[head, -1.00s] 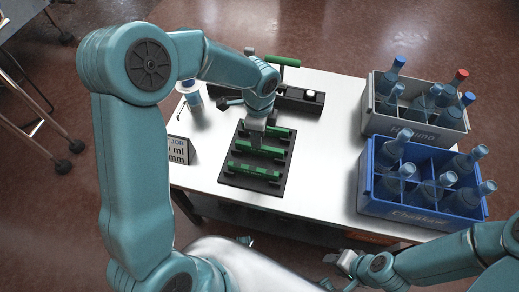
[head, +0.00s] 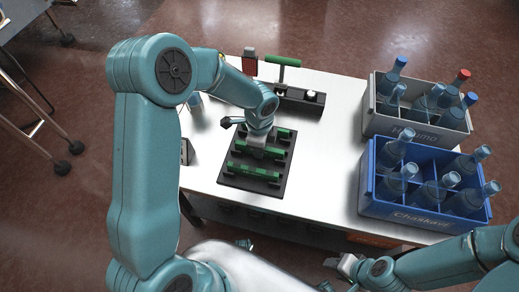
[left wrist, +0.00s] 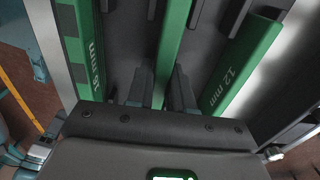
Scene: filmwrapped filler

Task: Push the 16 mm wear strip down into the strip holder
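A black rack (head: 232,182) on the white table carries green strips in parallel rows. My left gripper (head: 257,141) is low over its middle. In the left wrist view, its two dark fingers (left wrist: 162,85) stand apart on either side of the middle green strip (left wrist: 172,50). Whether they touch it I cannot tell. A strip (left wrist: 238,65) marked 12 mm lies right of the fingers; another strip (left wrist: 75,40), its mm label only partly readable, lies left. I cannot tell which is the 16 mm wear strip. My right gripper (head: 345,264) is low beside the table's front, partly hidden.
A black fixture (head: 300,101) with a green bar (head: 285,61) stands behind the rack. A red item (head: 250,62) is beside it. Bottle crates, grey (head: 373,122) and blue (head: 375,205), fill the right side. Bare white table (head: 332,150) lies between rack and crates.

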